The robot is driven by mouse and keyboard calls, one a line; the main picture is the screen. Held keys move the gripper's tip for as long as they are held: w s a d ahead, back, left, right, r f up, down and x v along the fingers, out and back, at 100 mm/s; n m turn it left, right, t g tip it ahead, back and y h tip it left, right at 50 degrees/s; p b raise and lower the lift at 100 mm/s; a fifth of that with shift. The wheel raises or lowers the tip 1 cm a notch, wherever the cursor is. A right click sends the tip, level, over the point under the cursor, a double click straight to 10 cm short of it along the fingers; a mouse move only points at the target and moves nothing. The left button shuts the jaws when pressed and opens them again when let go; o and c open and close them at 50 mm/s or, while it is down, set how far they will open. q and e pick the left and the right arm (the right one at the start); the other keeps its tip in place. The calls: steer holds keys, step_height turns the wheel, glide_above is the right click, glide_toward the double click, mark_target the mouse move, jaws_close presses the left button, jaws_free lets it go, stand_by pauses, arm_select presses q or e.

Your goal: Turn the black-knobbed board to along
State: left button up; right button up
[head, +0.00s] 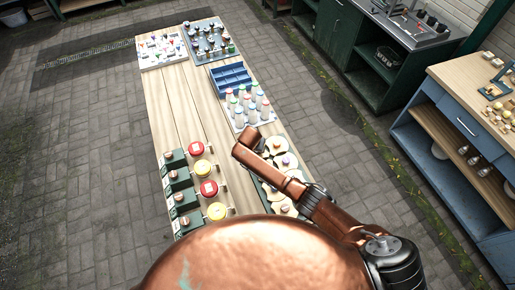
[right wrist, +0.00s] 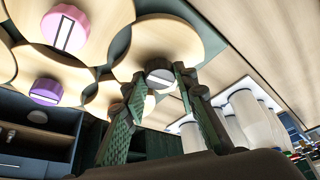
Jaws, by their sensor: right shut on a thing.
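The black-knobbed board (right wrist: 160,38) is a round pale wooden disc in the right wrist view. Its dark grey knob (right wrist: 159,78) carries a white line, lying roughly sideways in that picture. My right gripper (right wrist: 160,82) has its two green-padded fingers on either side of this knob and is shut on it. In the head view my right arm (head: 294,188) reaches over the group of round boards (head: 277,146) and hides part of them, including the black knob. My left gripper is in neither view.
Boards with a pink knob (right wrist: 65,27) and a purple knob (right wrist: 46,91) sit close beside. White-bodied bottles (head: 240,115) stand just behind the boards. Red and yellow round pieces (head: 208,188) on green blocks are to the left. A blue compartment tray (head: 231,76) lies further back.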

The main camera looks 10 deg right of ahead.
steer(key=shift+a+m, duration=0.1)
steer(key=shift+m, duration=0.6)
steer(key=shift+w+h, duration=0.1)
steer(key=shift+h, duration=0.2)
steer(key=o, duration=1.2)
steer(key=shift+c, duration=0.2)
steer(key=shift+r, duration=0.1)
steer(key=v, duration=1.2)
steer(key=shift+w, duration=0.15)
